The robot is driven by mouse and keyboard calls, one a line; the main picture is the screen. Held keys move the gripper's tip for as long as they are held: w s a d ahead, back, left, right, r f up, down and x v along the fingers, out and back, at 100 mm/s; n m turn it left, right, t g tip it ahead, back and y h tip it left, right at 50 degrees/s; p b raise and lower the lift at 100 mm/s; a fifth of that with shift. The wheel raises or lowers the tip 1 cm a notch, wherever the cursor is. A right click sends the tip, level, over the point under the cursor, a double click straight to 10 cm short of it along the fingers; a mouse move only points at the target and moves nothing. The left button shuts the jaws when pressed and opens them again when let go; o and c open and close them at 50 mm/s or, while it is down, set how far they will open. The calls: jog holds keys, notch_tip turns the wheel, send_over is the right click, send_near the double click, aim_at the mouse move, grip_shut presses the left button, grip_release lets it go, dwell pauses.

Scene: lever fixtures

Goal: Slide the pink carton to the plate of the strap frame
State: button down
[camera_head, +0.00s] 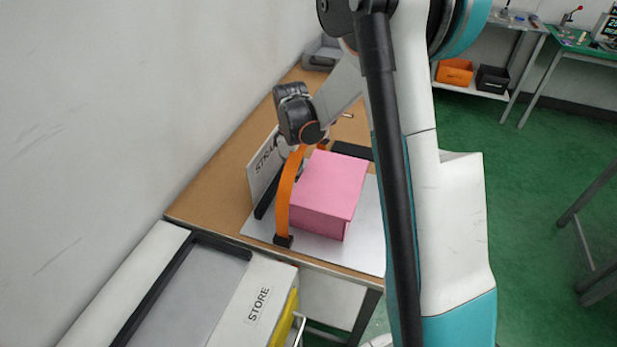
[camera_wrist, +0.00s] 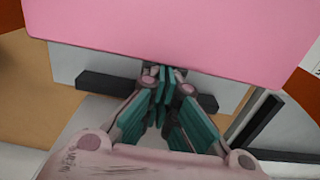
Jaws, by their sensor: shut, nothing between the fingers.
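The pink carton (camera_head: 328,188) stands on the pale base board (camera_head: 368,225) of the strap frame, right of the orange strap (camera_head: 287,190). The upright plate (camera_head: 263,168), marked with partly hidden lettering, stands left of the strap, with a visible space between plate and carton. My gripper (camera_head: 299,156) is at the carton's far side in the head view, partly hidden by the strap. In the wrist view, the carton (camera_wrist: 170,30) fills the top. My gripper (camera_wrist: 164,74) is shut and empty, its fingertips at the carton's lower edge; contact cannot be told.
A black bar (camera_head: 352,151) lies behind the carton, and another dark bar (camera_head: 266,198) runs along the plate's foot. A wall rises at the left. A grey bin (camera_head: 321,58) stands at the table's far end. The STORE unit (camera_head: 257,305) is in front.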

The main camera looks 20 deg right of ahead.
aim_at(333, 180)
jog(key=shift+s+d+b, duration=0.45)
jog(key=shift+s+d, duration=4.2)
jog(key=shift+w+a, duration=0.55)
jog(key=shift+w, duration=0.05)
